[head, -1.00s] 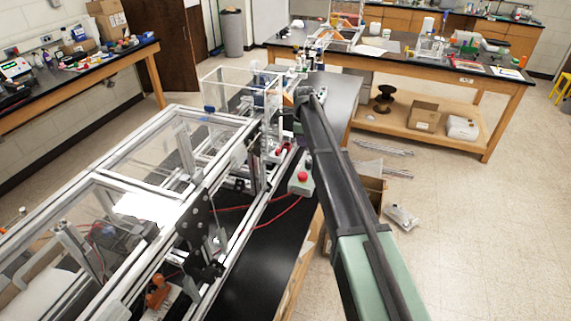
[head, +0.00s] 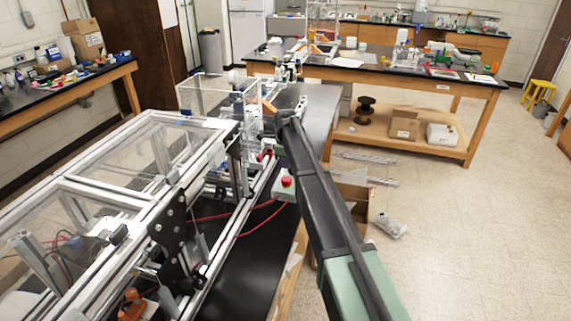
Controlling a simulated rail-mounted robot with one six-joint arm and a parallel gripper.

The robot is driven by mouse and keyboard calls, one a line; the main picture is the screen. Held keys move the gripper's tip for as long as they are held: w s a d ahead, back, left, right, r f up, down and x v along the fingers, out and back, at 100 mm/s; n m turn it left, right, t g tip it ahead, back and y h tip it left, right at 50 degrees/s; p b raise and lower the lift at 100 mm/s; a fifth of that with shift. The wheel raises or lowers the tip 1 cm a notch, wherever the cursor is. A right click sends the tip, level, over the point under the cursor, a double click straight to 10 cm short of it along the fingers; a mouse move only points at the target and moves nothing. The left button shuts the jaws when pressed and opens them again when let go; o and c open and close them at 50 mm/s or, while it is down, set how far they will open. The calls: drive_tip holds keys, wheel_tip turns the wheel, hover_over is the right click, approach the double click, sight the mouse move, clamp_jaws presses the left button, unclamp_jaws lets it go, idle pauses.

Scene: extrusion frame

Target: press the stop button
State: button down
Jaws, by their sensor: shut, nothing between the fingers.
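The stop button (head: 287,181) is a red mushroom cap on a small light grey box (head: 283,194). The box sits on the black bench top, beside the aluminium extrusion frame and just left of my arm. My dark arm link with its pale green lower part runs up from the bottom, passing close to the right of the button in the picture. Its far end is above and beyond the button in the picture. My gripper's fingers cannot be made out there. The button's cap is in plain view, with nothing seen touching it.
The extrusion frame (head: 140,170) with clear panels fills the left. Red cables (head: 262,207) lie on the black bench top (head: 240,265) near the button box. An open cardboard box (head: 355,200) stands on the floor right of my arm. Free floor lies farther right.

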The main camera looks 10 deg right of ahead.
sight(286, 180)
wheel_tip(286, 180, down, 6)
drive_tip(key=b, duration=0.4)
drive_tip(key=shift+r, duration=0.15)
drive_tip(key=shift+f+b, duration=0.65)
drive_tip(key=shift+b, duration=0.05)
drive_tip(key=shift+s+f+b, duration=0.2)
drive_tip(key=shift+f+b, duration=0.15)
drive_tip(key=shift+b, duration=0.15)
drive_tip(key=shift+s+r, duration=0.2)
drive_tip(key=shift+s, duration=0.1)
drive_tip(key=shift+r, duration=0.15)
wheel_tip(286, 180, up, 14)
drive_tip(key=p, duration=1.5)
drive_tip(key=shift+w+r, duration=0.2)
drive_tip(key=shift+w, duration=0.2)
